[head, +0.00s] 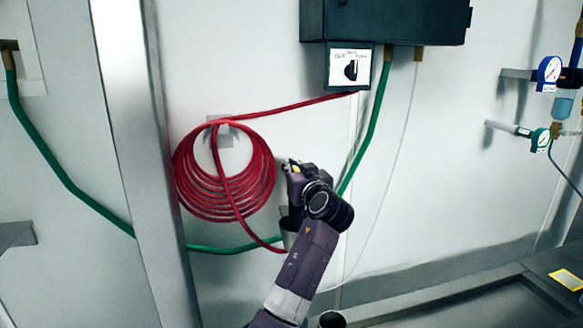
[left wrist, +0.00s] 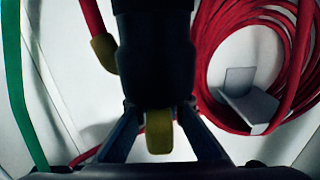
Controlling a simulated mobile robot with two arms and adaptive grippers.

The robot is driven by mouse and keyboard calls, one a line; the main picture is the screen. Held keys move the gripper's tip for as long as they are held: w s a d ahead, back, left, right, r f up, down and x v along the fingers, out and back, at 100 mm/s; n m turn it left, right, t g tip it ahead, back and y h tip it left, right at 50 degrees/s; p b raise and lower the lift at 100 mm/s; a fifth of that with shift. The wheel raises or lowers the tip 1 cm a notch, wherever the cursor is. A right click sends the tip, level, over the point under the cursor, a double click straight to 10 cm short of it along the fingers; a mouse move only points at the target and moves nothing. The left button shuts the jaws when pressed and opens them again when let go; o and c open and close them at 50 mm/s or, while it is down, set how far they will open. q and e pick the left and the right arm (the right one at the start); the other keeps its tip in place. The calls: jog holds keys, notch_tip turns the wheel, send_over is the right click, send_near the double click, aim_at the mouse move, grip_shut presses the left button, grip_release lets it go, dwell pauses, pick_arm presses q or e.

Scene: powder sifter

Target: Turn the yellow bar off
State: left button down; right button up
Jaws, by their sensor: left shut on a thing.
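The yellow bar (left wrist: 159,131) shows in the left wrist view, between the two fingers of my left gripper (left wrist: 161,138). It lies just below a dark fitting (left wrist: 155,60) that fills the top middle of that view. In the head view my left gripper (head: 291,168) is up at the wall, just right of the red hose coil. Only a small yellow patch shows at its tip there; my wrist hides most of the bar. The gripper is shut on the bar. My right gripper is in neither view.
A red hose coil (head: 262,190) hangs on the wall left of my gripper. A dark box (head: 390,20) with a black knob panel (head: 351,69) is above. A green hose (head: 372,125) runs down close by on the right. Gauges (head: 549,70) are at far right.

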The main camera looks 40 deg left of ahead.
pick_arm(q)
jog(key=c, duration=1.9)
grip_release()
jog(key=shift+c, duration=0.2)
jog(key=v, duration=1.2)
